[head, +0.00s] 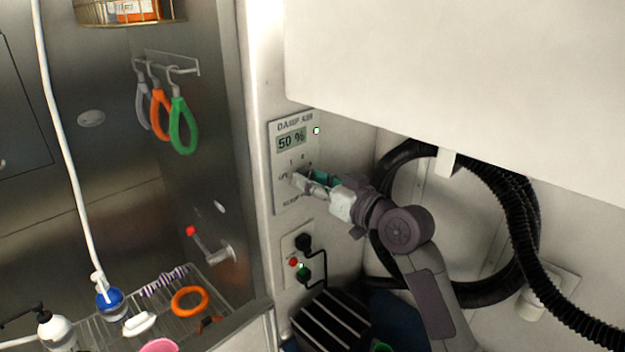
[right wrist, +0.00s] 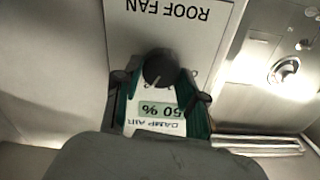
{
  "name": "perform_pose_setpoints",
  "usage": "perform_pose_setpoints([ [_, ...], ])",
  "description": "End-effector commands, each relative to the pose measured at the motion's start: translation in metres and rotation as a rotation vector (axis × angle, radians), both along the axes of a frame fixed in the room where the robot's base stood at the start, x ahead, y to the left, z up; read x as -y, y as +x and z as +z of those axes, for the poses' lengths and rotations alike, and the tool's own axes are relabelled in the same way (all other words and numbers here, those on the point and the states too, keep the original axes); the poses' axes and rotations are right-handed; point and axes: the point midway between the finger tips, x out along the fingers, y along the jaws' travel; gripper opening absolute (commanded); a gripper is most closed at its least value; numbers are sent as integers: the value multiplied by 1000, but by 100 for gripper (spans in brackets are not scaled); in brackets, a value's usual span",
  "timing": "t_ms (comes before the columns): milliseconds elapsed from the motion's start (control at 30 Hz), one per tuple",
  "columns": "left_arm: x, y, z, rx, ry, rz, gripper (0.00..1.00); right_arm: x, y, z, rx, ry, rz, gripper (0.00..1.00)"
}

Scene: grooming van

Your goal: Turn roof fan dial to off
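The control panel (head: 291,143) on the van wall reads DAMP AIR and 50 %. In the right wrist view its lettering is upside down, with ROOF FAN at the top. The black round dial (right wrist: 160,68) carries a white pointer line, slanting down-left in that picture. My right gripper (head: 303,180) is at the dial, hiding most of it in the head view. In the right wrist view the right gripper (right wrist: 160,92) is open, one finger on each side of the dial, with visible gaps. My left gripper is not in view.
Below the panel is a socket plate (head: 292,262) with plugs and cables. A black ribbed hose (head: 525,215) hangs coiled at right under a white cabinet (head: 460,90). At left is a steel tub area with colored loops (head: 183,126) and a wire rack (head: 220,298).

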Motion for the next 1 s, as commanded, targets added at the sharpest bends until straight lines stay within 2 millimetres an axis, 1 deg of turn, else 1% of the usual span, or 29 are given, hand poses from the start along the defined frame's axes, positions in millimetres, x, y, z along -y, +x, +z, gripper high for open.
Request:
perform_pose_setpoints([
  [33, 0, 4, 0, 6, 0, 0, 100, 0, 0, 0, -1, -1, 0, 17],
  [100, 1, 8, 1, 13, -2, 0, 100, 0, 0, 0, -1, -1, 0, 6],
  [200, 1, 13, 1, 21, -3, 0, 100, 0, 0, 0, 1, -2, 0, 6],
  [367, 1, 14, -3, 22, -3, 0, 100, 0, 0, -2, 18, -21, 0, 6],
  [567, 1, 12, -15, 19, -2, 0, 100, 0, 0, -3, 82, -93, -1, 6],
  [800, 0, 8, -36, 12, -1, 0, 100, 0, -1, -4, 216, -242, -1, 6],
  [1000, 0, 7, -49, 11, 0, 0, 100, -1, -1, -3, 344, -382, -1, 6],
])
